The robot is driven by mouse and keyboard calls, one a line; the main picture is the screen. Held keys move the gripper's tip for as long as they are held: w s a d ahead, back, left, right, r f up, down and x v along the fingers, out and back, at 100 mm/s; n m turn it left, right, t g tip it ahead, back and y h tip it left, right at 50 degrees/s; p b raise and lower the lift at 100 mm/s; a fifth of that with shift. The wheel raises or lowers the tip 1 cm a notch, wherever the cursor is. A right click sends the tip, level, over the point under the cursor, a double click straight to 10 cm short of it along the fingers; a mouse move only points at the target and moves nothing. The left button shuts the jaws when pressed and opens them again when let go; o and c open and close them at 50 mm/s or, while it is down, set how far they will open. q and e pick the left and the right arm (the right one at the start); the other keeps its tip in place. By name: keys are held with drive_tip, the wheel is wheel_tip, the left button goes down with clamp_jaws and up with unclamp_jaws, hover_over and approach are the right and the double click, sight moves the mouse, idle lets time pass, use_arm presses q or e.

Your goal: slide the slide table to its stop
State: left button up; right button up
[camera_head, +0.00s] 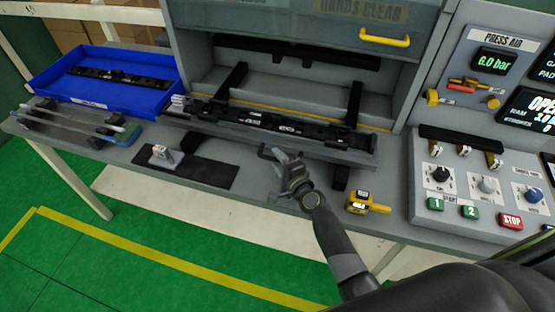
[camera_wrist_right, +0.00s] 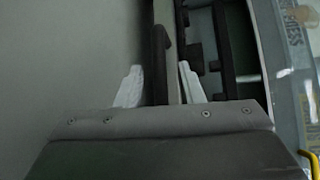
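The slide table (camera_head: 215,128) is a long dark grey plate at the press opening, jutting over the front of the bench. A long black trim part (camera_head: 290,124) lies along it. A dark handle bar (camera_head: 264,151) is at its front edge, near the middle. My right gripper (camera_head: 280,158) is at this bar. In the right wrist view its two pale fingertips (camera_wrist_right: 160,86) are apart, with the dark bar (camera_wrist_right: 158,50) between them and room at the left finger. My left gripper is not in view.
A blue tray (camera_head: 47,87) with another black part stands at the left, near a rack with rods (camera_head: 75,124). A dark mat (camera_head: 205,173) with a small block lies on the bench front. A yellow tool (camera_head: 366,203) and a control panel (camera_head: 470,190) are at the right.

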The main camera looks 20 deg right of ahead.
sight(287, 141)
drive_tip(key=shift+w+a, duration=0.1)
drive_tip(key=shift+w, duration=0.2)
drive_tip(key=shift+c, duration=0.4)
clamp_jaws()
drive_tip(key=w+d+b, duration=0.1)
drive_tip(key=w, duration=0.1)
drive_tip(key=w+d+b, duration=0.1)
drive_tip(key=w+d, duration=0.1)
drive_tip(key=w, duration=0.1)
drive_tip(key=w+d+b, duration=0.1)
drive_tip(key=w+d, duration=0.1)
drive_tip(key=shift+w+f, duration=0.1)
drive_tip(key=shift+w, duration=0.05)
drive_tip(key=shift+o, duration=0.4)
unclamp_jaws()
